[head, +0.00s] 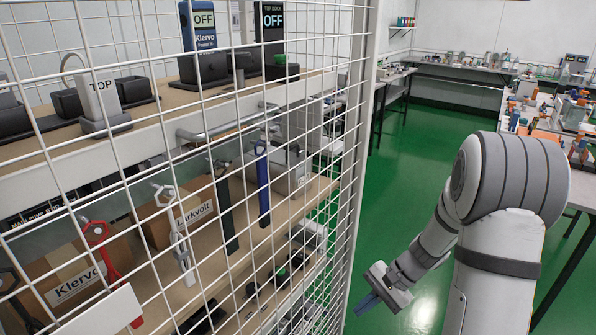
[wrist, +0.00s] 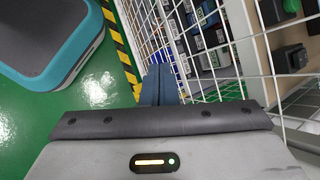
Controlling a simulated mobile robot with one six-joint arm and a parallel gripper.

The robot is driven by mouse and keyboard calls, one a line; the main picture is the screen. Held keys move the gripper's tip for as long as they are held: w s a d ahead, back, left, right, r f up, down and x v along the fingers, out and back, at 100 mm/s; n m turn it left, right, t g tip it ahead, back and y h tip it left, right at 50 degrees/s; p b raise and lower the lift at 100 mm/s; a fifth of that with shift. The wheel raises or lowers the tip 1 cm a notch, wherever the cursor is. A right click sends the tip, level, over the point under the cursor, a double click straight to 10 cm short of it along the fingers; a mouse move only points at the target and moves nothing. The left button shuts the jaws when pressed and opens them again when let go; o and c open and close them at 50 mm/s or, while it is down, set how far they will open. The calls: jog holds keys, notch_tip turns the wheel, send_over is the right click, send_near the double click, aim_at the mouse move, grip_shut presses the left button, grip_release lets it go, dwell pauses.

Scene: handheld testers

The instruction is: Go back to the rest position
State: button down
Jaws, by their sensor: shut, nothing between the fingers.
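My gripper (head: 368,302) is low in the aisle to the right of the wire cage in the head view, pointing down and to the left. In the wrist view its blue fingers (wrist: 159,85) are together with nothing between them. The white cage mesh (wrist: 200,55) is just beyond and to the right of the fingertips in the wrist view. I cannot tell whether they touch it.
The wire cage (head: 357,110) encloses shelves with testers and hanging tools on the left. Green floor (head: 420,140) is open behind my arm. A cluttered bench (head: 550,125) stands at right. A teal-edged grey base (wrist: 50,35) and yellow-black floor tape (wrist: 120,45) show in the wrist view.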

jog(key=s+r+n+t+h+p, duration=0.1)
jog(key=s+r+n+h+p, duration=0.3)
jog(key=r, duration=1.1)
jog(key=s+r+n+t+h+p, duration=0.2)
jog(key=s+r+n+p, duration=0.3)
jog(key=s+r+p, duration=0.4)
jog(key=shift+s+a+r+t+h, duration=0.3)
jog(key=shift+s+r+h, duration=0.7)
jog(key=shift+r, duration=2.3)
jog(key=shift+s, duration=0.1)
